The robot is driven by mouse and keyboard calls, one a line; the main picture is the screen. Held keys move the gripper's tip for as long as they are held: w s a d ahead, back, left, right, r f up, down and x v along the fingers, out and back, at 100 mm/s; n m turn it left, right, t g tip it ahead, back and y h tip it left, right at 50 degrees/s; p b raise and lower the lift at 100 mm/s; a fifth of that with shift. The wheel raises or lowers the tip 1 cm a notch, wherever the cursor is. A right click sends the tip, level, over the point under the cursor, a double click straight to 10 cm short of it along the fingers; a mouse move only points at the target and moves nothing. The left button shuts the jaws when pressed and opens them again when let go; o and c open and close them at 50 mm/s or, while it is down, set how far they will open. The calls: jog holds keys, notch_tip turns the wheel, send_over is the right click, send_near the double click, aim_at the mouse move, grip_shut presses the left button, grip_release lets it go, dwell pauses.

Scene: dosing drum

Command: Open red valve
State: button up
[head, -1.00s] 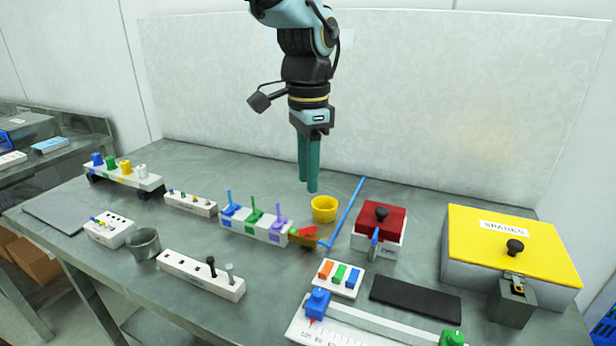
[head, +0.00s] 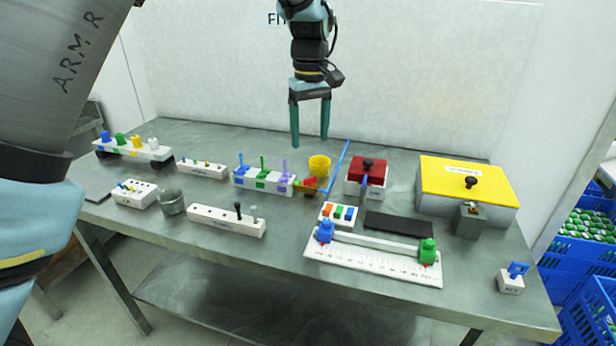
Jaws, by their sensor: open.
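A white block (head: 262,183) stands mid-table with upright blue, green and purple levers on its top. A small red piece (head: 309,183) sits at its right end, beside the lower end of a long blue bar (head: 339,166). I cannot tell whether this red piece is the red valve; no other red valve is clear. My gripper (head: 310,140) hangs above the back of the table, pointing down, above the yellow cup (head: 319,166). Its two green fingers are apart with nothing between them. It touches nothing.
A red-lidded box (head: 367,172) and a yellow-lidded box (head: 468,180) stand to the right. My own arm link fills the left edge.

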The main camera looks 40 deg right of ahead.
aim_at(310, 182)
notch_tip(310, 182, down, 11)
jog(key=shift+r+p, duration=0.2)
jog(key=shift+p, duration=0.95)
grip_shut()
